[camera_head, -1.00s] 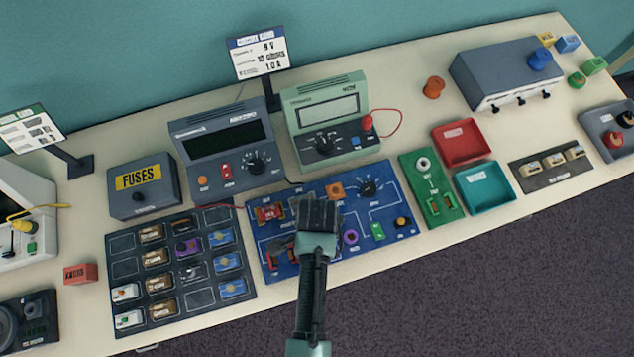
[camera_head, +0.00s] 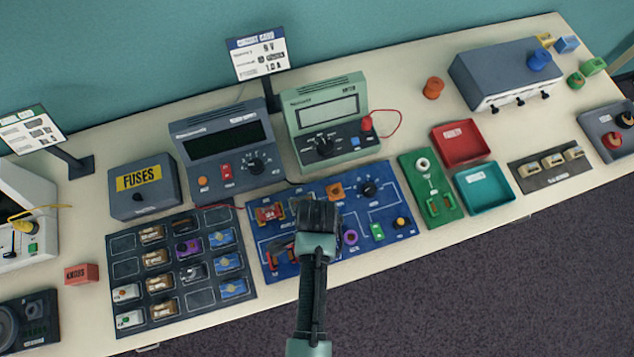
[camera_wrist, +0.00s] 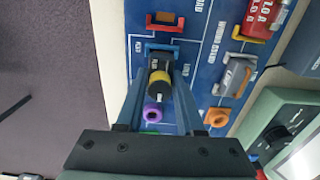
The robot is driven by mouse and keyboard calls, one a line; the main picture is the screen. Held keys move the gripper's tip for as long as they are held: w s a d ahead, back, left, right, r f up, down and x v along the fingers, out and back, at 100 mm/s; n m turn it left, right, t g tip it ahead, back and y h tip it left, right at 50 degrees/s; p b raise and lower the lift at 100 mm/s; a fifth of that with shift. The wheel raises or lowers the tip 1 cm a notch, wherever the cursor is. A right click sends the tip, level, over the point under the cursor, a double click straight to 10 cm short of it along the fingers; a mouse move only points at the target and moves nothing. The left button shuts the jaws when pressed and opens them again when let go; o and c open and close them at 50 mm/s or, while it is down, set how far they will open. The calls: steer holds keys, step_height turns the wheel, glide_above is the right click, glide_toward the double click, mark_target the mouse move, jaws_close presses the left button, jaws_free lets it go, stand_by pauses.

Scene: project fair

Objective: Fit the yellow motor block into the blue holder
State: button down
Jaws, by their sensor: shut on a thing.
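My gripper (camera_wrist: 160,68) points down at the blue circuit board in the wrist view, its two fingers closed on the yellow motor block (camera_wrist: 159,77). The block shows a yellow band with black parts. The blue holder (camera_wrist: 161,47) is on the board just beyond the fingertips, in line with the block. The block's far end overlaps the holder in this view; I cannot tell whether it is inside or above it. In the head view my gripper (camera_head: 318,216) is over the middle of the blue board (camera_head: 295,192) and hides the block and holder.
On the board, a purple ring (camera_head: 350,237) and an orange part (camera_head: 335,190) sit close to my gripper. A dark component tray (camera_head: 198,299) lies left, a green board (camera_head: 431,186) right. Two meters (camera_head: 228,145) (camera_head: 331,117) stand behind.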

steer(key=shift+f+b, duration=0.4)
steer(key=shift+f, duration=0.2)
stand_by(0.4)
jaws_free()
stand_by(0.4)
steer(key=shift+r+p, duration=4.05)
steer(key=shift+p, duration=0.05)
